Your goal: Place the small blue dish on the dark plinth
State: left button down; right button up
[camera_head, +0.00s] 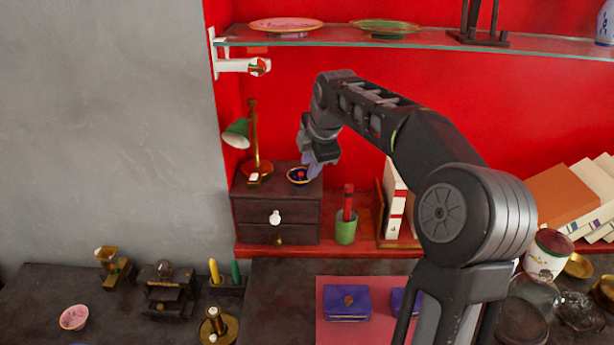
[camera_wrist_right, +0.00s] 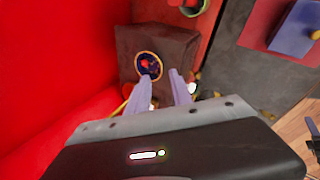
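The small blue dish (camera_head: 295,179), dark blue with a gold rim and a red spot inside, sits on top of a dark chest with two drawers (camera_head: 259,212). It also shows in the right wrist view (camera_wrist_right: 152,74). My right gripper (camera_head: 312,170) is above the chest, at the dish's right side in the head view. In the right wrist view its two pale fingers (camera_wrist_right: 160,76) are apart with nothing gripped; one tip overlaps the dish's edge. A dark stepped stand (camera_head: 166,297), possibly the plinth, is on the lower left table. My left gripper is out of view.
A green cup with a red stick (camera_head: 346,229) and upright books (camera_head: 394,200) stand to the right. A glass shelf (camera_head: 430,38) spans above. A pink dish (camera_head: 74,317) is at lower left.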

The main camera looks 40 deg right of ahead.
jog(key=v, duration=0.4)
jog(key=shift+s+r, duration=0.15)
jog(key=shift+r, duration=0.2)
dwell(0.6)
